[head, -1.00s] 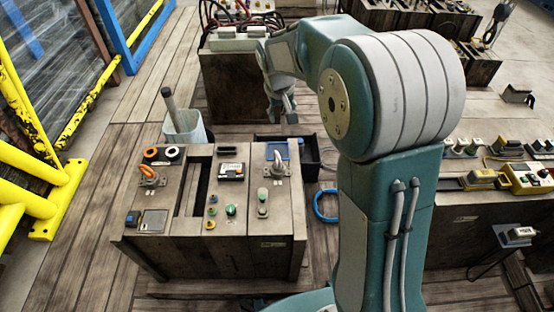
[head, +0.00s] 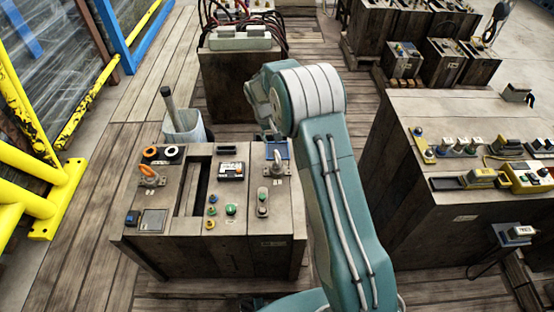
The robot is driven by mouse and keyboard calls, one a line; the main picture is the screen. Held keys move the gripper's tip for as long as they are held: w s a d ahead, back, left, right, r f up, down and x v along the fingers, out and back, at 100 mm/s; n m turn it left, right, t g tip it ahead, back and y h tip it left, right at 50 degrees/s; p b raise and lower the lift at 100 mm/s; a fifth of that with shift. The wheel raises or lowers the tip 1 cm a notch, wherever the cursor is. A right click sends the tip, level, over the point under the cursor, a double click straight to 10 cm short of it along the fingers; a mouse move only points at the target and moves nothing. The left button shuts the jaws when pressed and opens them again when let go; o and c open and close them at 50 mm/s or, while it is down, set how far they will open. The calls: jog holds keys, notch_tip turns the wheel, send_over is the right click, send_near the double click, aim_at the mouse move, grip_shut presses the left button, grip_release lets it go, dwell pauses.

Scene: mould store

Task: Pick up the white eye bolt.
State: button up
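The white eye bolt (head: 277,163) stands upright near the back right corner of the wooden-sided mould block (head: 240,235). It looks pale grey-white and sits on a small plate. An orange eye bolt (head: 148,171) stands at the left of the same block. My gripper (head: 270,134) hangs just behind and above the white eye bolt in the picture, and they look apart. My own arm hides most of the gripper, and its fingers are too small to read.
A larger bench (head: 470,210) with instruments is at right. Yellow rails (head: 40,190) stand at left.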

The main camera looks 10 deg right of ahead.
aim_at(276, 151)
jog(key=f, duration=0.3)
jog(key=d+f, duration=0.1)
jog(key=f, duration=0.5)
jog(key=shift+d+f, duration=0.2)
jog(key=shift+f, duration=0.05)
jog(key=shift+r, duration=0.1)
grip_shut()
